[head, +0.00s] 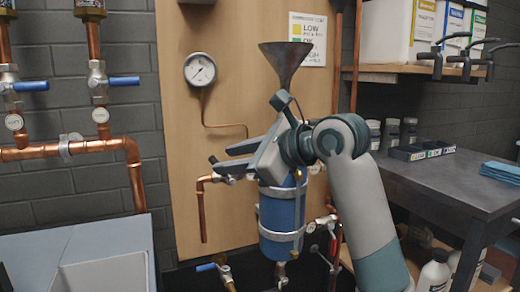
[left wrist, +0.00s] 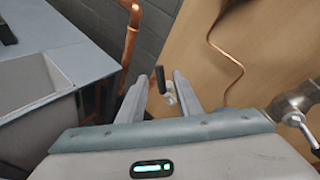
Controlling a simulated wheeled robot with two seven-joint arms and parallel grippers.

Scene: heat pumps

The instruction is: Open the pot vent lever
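The pot (head: 280,213) is a blue upright cylinder with metal bands on the wooden panel, with a dark funnel (head: 285,58) above it. A small black-handled lever (head: 213,160), which appears to be the vent lever, is at the pot's upper left by a copper outlet pipe (head: 202,212). My left gripper (head: 222,160) is in front of the pot's top, hiding part of it. Its fingers are apart and empty. In the left wrist view the black lever (left wrist: 160,79) stands upright in the gap between the fingertips; contact cannot be told. My right gripper is not in view.
A pressure gauge (head: 200,69) hangs on the panel. Copper pipes with blue valves are at left above a sink (head: 105,275). A dark workbench (head: 455,185) is at right.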

